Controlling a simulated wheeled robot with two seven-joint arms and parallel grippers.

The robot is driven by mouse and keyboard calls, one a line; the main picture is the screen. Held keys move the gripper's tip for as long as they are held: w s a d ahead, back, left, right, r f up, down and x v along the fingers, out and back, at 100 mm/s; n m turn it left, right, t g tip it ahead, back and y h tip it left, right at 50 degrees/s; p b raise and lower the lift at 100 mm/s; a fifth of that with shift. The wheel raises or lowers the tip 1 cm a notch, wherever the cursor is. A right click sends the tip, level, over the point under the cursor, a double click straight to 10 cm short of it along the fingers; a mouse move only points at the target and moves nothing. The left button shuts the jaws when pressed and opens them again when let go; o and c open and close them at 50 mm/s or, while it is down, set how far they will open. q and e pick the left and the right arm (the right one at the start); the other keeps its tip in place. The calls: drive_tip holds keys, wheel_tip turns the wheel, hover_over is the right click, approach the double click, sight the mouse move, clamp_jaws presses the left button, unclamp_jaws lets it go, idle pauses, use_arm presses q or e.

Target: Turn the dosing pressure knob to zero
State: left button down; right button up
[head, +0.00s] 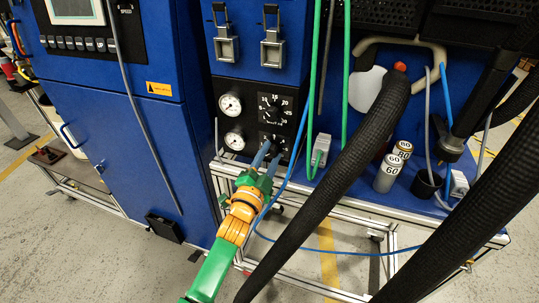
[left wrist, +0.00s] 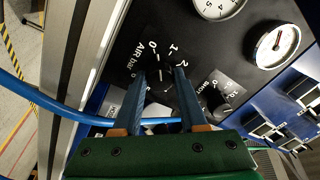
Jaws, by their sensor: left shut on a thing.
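The black dial panel (head: 268,128) is on the front of the blue cabinet. Its lower dial, marked AIR bar (left wrist: 146,52), carries the dosing pressure knob (left wrist: 163,86). My left gripper (head: 268,152) reaches up to this lower dial. In the left wrist view its two blue fingers (left wrist: 167,84) are on either side of the knob and shut on it. The fingers hide much of the knob, so I cannot read its setting. The upper dial, marked SHOT, has its own black knob (left wrist: 214,100), apart from the fingers. My right gripper is not in view.
Two round gauges, upper (head: 230,104) and lower (head: 235,139), sit left of the dials. A blue tube (head: 292,150) and green tubes (head: 315,90) run close to the gripper. Thick black hoses (head: 345,165) cross the right side. Small canisters (head: 386,174) stand on the frame.

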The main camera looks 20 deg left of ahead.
use_arm(q)
drive_tip(key=shift+r+n, duration=0.15)
drive_tip(key=shift+n, duration=0.85)
drive_tip(key=shift+c, duration=2.4)
unclamp_jaws()
drive_tip(key=s, duration=0.7)
drive_tip(key=shift+f, duration=0.45)
drive_tip(key=shift+a, duration=0.1)
